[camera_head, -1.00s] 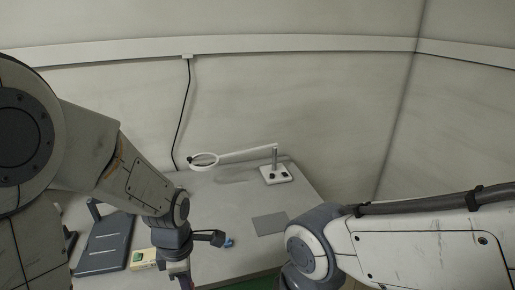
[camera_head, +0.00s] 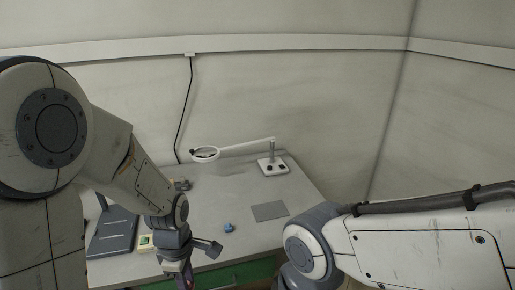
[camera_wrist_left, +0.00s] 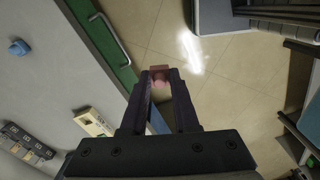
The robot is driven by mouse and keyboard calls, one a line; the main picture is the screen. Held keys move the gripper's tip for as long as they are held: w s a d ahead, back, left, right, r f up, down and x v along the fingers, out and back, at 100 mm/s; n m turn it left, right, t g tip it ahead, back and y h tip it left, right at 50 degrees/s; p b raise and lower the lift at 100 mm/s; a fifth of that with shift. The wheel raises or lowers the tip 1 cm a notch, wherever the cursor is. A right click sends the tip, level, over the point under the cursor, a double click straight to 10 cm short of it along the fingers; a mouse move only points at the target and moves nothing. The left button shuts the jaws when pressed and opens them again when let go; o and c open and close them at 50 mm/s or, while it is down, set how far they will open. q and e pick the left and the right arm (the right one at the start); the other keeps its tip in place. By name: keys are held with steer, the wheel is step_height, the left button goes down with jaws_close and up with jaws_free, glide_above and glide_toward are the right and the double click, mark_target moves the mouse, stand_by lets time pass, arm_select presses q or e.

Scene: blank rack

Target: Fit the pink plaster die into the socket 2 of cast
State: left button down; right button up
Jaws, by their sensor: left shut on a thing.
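The pink plaster die (camera_wrist_left: 160,77) is between the fingertips of my left gripper (camera_wrist_left: 161,82) in the left wrist view. The gripper is shut on it, with floor behind it, out past the table's front edge. In the head view this gripper (camera_head: 184,282) is at the bottom edge, and the die cannot be made out clearly. A cream block (camera_head: 146,243), perhaps the cast, lies on the table left of the gripper. It also shows in the left wrist view (camera_wrist_left: 93,122); its sockets are too small to tell apart. My right gripper is out of view.
A dark stand (camera_head: 111,236) is left of the block. A small blue object (camera_head: 228,228) and a grey mat (camera_head: 269,211) lie to the right. A magnifier lamp (camera_head: 273,165) stands at the back. The green front with a handle (camera_wrist_left: 112,42) is below the table edge.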

arm_select(q)
steer(key=shift+w+f+m, duration=0.2)
steer(key=shift+f+m, duration=0.15)
steer(key=shift+m, duration=0.25)
steer(key=w+a+f+m, duration=0.1)
steer(key=w+f+m, duration=0.1)
steer(key=f+m, duration=0.3)
steer(key=w+a+f+m, duration=0.1)
steer(key=f+m, duration=0.4)
steer(key=m, duration=0.6)
steer(key=shift+w+a+p, duration=0.25)
steer(key=shift+w+p, duration=0.15)
steer(key=shift+w, duration=0.3)
